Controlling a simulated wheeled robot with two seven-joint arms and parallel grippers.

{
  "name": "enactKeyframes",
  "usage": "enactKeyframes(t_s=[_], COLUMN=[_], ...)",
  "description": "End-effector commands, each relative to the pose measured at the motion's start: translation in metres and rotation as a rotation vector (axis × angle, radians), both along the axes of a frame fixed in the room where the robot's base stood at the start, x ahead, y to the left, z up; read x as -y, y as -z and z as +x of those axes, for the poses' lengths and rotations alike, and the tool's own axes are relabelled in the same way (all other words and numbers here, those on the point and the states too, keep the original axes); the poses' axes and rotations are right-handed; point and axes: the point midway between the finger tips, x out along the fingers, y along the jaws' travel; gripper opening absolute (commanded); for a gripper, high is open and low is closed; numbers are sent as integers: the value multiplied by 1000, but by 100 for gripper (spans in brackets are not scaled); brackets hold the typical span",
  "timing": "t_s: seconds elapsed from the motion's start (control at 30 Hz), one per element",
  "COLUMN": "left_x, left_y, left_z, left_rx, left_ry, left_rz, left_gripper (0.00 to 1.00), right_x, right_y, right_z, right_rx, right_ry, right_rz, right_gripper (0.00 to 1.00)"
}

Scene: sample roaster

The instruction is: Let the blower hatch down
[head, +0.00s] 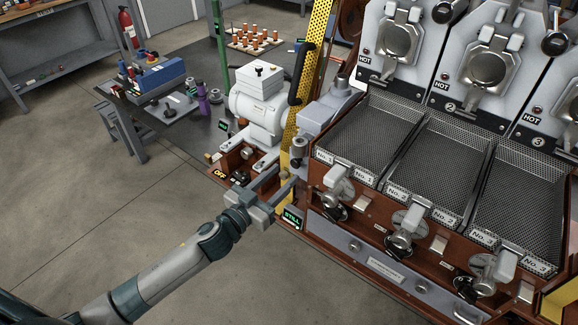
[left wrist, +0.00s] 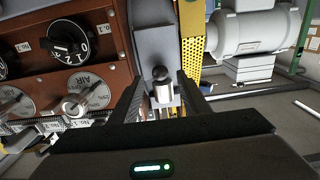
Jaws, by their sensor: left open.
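The grey sheet-metal housing (head: 325,112) at the left end of the roaster, beside the white blower motor (head: 262,108), seems to carry the hatch. I cannot tell its exact angle. A knob with a dark top and silver stem (head: 298,146) sticks out at its front. In the left wrist view the knob (left wrist: 162,88) appears between my fingers, in front of the grey metal (left wrist: 154,35). My left gripper (head: 284,186) is open, in front of and below the knob in the head view. No grip on it shows. My right gripper is not in view.
Roaster trays (head: 375,135) and valve handles (head: 338,193) lie to the right. A green "STILL" display (head: 292,217) sits below my gripper. The floor (head: 110,215) at left is clear.

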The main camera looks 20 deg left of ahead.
Motion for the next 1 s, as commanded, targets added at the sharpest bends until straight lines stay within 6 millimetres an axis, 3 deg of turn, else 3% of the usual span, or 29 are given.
enactKeyframes(t_s=[0.23,0.67,0.7,0.87,1.0], left_x=[10,13,13,13,13], left_y=[-2,0,0,0,0], left_z=[29,36,36,36,36], left_rx=[1,0,0,0,0], left_ry=[-1,0,0,0,0], left_rz=[0,0,0,0,0], left_gripper=[42,42,40,2,0], right_x=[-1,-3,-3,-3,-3], right_y=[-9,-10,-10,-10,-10], right_z=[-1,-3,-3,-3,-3], right_rx=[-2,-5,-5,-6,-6], right_ry=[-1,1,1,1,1], right_rz=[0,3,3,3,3], right_gripper=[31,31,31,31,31])
